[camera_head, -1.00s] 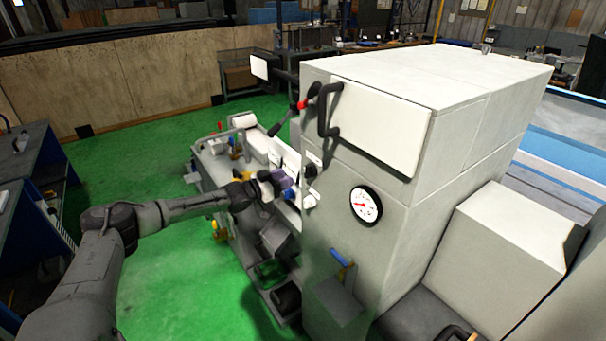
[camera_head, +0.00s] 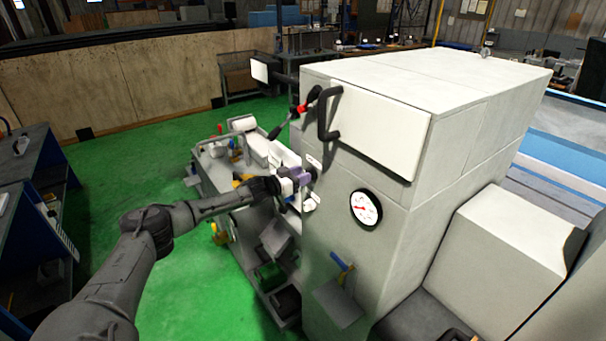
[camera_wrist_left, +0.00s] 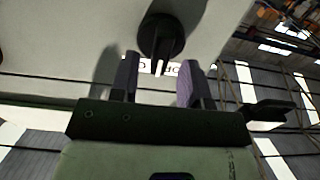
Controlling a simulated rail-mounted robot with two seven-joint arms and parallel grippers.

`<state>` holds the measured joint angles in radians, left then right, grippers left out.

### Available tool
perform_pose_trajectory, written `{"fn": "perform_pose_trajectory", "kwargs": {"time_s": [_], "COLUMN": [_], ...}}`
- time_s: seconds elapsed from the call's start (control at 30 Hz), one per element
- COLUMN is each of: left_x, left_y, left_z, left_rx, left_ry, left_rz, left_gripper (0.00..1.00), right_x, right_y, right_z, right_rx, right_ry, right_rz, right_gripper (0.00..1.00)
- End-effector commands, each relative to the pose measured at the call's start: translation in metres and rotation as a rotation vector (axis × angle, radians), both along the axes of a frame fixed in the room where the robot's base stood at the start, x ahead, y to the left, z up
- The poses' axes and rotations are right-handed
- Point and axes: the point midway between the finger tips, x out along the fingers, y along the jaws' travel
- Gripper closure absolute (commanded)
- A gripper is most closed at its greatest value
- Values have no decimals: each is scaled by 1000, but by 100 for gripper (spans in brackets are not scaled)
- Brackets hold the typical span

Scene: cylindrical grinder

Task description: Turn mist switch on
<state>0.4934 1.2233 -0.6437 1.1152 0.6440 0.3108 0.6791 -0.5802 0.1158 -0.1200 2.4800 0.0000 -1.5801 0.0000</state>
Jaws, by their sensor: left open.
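A round black rotary switch with a grip bar (camera_wrist_left: 160,34) sits on the pale machine panel in the left wrist view. A white label (camera_wrist_left: 174,67) with dark lettering lies beside it, partly hidden, and I cannot read it in full. My left gripper (camera_head: 304,177) is at the side face of the grinder, and its own body hides the switch in the head view. In the left wrist view its two purple-grey fingers (camera_wrist_left: 160,60) are apart, with the switch ahead of the gap between them. I cannot tell whether they touch it. My right gripper is out of view.
The large white grinder housing (camera_head: 440,85) stands to the right of my left gripper. A pressure gauge (camera_head: 365,207) is on the front. Green floor (camera_head: 150,140) is clear to the left.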

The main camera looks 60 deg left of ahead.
Motion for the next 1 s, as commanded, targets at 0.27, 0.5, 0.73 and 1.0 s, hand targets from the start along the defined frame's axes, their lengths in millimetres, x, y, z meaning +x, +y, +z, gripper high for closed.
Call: {"fn": "perform_pose_trajectory", "kwargs": {"time_s": [0.27,0.5,0.73,1.0], "left_x": [9,10,10,10], "left_y": [0,-1,-1,-1], "left_z": [1,1,1,1], "left_rx": [1,3,2,2], "left_ry": [0,1,1,0], "left_rz": [-1,-2,-2,-2], "left_gripper": [57,57,67,93], "right_x": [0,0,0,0], "right_y": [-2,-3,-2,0], "right_z": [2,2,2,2], "right_rx": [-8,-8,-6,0], "right_ry": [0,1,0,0], "right_rz": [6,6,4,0], "right_gripper": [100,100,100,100]}}
